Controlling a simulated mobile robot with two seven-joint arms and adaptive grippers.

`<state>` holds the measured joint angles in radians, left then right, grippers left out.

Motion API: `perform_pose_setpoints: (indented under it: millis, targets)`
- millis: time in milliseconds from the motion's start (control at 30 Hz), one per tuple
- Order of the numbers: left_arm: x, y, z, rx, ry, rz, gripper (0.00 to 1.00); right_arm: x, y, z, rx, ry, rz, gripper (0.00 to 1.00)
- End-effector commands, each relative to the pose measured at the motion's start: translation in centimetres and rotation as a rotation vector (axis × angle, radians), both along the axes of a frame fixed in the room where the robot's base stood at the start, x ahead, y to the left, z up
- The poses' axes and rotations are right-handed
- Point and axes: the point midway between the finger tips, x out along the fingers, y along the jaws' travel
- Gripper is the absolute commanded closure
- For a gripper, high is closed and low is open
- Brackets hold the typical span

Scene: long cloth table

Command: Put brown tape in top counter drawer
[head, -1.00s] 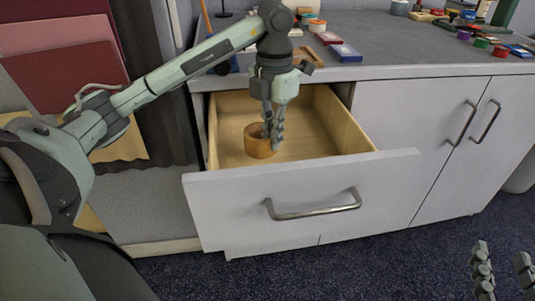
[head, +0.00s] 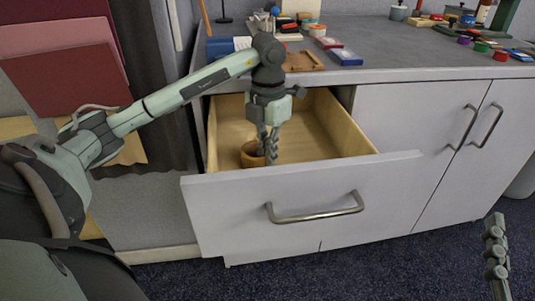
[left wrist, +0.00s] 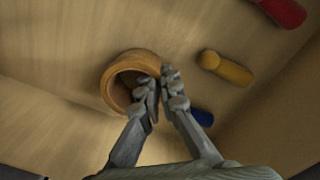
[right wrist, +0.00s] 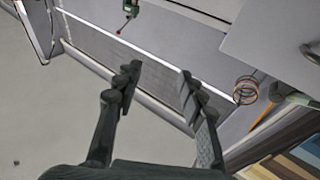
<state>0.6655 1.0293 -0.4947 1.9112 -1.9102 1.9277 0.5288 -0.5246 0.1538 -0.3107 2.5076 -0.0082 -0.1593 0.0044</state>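The brown tape (head: 249,156) is an orange-brown ring inside the open top drawer (head: 305,187). The drawer front partly hides its lower part. In the left wrist view the tape (left wrist: 116,74) lies close to the wooden drawer floor; I cannot tell if it touches. My left gripper (head: 268,153) points down into the drawer. Its fingers (left wrist: 160,88) are close together on the ring's wall, one in the hole and one outside. My right gripper (right wrist: 157,75) is empty with its fingers apart; it shows partly at the lower right of the head view (head: 496,232).
The drawer also holds a yellow peg-like piece (left wrist: 225,67), a red piece (left wrist: 284,10) and a blue piece (left wrist: 202,117). The grey counter top (head: 400,45) carries several small items. Closed cabinet doors (head: 420,150) stand to the right.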

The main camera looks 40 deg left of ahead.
Motion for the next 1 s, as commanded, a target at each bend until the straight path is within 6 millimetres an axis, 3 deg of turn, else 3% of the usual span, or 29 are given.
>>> perform_pose_setpoints:
  millis: [33, 200, 600, 767, 867, 1000]
  targets:
    - [0.0, 0.0, 0.0, 0.000, 0.000, 0.000, 0.96, 0.0, 0.0, 0.1, 0.003, -0.007, 0.001, 0.60]
    - [0.0, 0.0, 0.0, 0.000, 0.000, 0.000, 0.75, -0.1, 0.0, 0.2, 0.004, -0.008, 0.001, 0.60]
    - [0.0, 0.0, 0.3, 0.000, 0.000, 0.000, 0.74, 0.1, 0.0, -0.1, -0.005, 0.012, -0.001, 0.60]
    - [0.1, 0.0, 3.1, 0.001, -0.005, 0.001, 0.74, 0.7, -0.8, -2.3, -0.055, 0.110, -0.020, 0.60]
    - [0.1, 0.0, 5.6, 0.001, -0.007, 0.001, 0.74, 1.0, -1.5, -4.1, -0.098, 0.196, -0.036, 0.60]
    - [0.1, 0.0, 7.3, 0.001, -0.003, 0.001, 0.74, 1.1, -3.0, -7.3, -0.165, 0.337, -0.065, 0.60]
